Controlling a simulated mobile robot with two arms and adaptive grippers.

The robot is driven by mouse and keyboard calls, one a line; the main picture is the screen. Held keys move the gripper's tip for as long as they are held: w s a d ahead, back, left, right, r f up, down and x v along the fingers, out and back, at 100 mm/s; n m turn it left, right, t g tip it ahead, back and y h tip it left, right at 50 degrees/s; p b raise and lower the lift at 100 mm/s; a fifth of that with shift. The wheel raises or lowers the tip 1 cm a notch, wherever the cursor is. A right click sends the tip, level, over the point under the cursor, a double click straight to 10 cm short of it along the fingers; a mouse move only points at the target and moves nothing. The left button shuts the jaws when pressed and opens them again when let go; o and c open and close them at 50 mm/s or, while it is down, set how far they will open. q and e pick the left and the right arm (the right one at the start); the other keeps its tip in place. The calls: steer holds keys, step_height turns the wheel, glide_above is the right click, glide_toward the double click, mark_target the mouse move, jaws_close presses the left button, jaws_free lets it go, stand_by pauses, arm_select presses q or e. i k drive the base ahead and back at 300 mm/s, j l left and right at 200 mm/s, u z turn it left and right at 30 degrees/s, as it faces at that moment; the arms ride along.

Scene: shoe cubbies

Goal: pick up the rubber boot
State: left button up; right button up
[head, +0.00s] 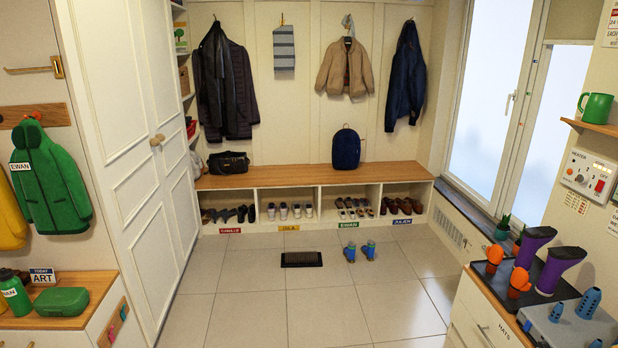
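One purple boot (533,243) is further back and the other purple boot (559,268) is nearer. A pair of small blue boots or shoes (359,251) stands on the floor near the bench. I cannot tell which of these is the rubber boot meant. Neither of my grippers is in view.
Orange items (494,257) sit beside the purple boots, and blue perforated items (587,302) on a grey box (570,328). A bench (310,176) with shoe cubbies lines the back wall. A dark mat (301,259) lies on the floor. Much of the tiled floor is clear.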

mark_target(350, 248)
steer(key=i+z, duration=0.25)
steer(key=i, duration=3.75)
